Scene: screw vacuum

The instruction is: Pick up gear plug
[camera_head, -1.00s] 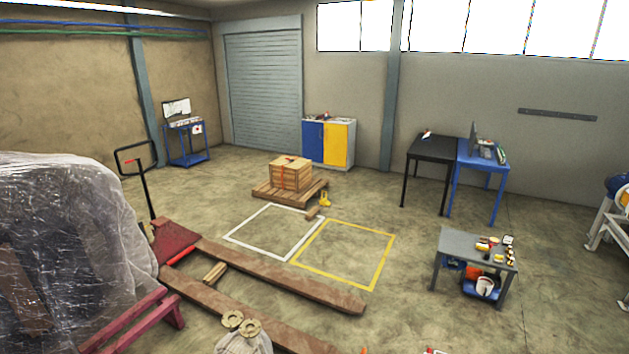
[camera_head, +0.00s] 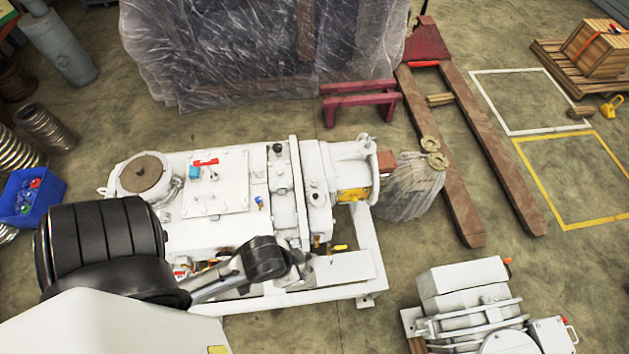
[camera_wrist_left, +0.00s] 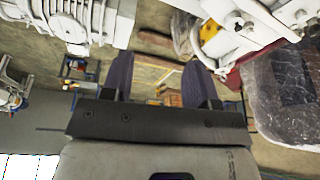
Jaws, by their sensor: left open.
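The white screw vacuum pump (camera_head: 218,205) stands on a white frame in the middle of the head view. On it I see a small blue cap (camera_head: 194,172), a red handle (camera_head: 206,162), a black knob (camera_head: 278,148) and a yellow part (camera_head: 341,247). I cannot tell which part, if any, is the gear plug. My left arm reaches over the pump's near side from the left; its fingertips cannot be made out there. In the left wrist view my left gripper (camera_wrist_left: 156,80) has its two dark fingers apart, with nothing between them. My right gripper is not in view.
A second white machine (camera_head: 465,300) stands at the lower right. A plastic-wrapped load (camera_head: 240,50), a purple-red stand (camera_head: 358,98) and a pallet truck (camera_head: 500,165) lie beyond the pump. A blue bin (camera_head: 30,196) is at the left. Floor is clear between the machines and the yellow square.

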